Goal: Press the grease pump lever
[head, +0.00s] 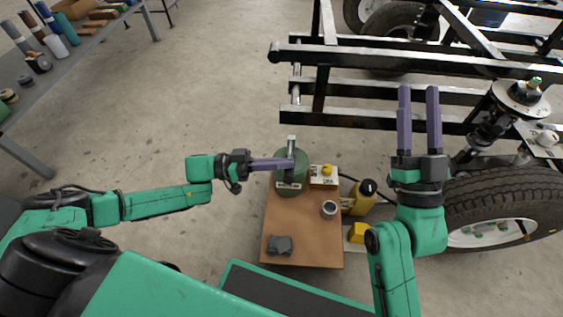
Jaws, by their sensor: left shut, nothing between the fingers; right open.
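The green grease pump (287,182) stands at the far left of a small brown table (292,222). A pale metal piece at its top, apparently the lever (292,140), shows just beyond my fingers. My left gripper (290,162) is shut and empty, its purple fingers pointing right across the top of the pump. The fingers hide part of the pump and lever, and I cannot tell whether they touch the lever. My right gripper (419,92) is open and empty, pointing away over the black frame, well right of the pump.
A box with a yellow knob (324,173), a metal cup (329,209) and a grey lump (280,245) share the table. A yellow bottle (361,196) stands right of it. A black vehicle frame (400,63) and tyre (505,195) lie beyond and right. Floor left of the table is clear.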

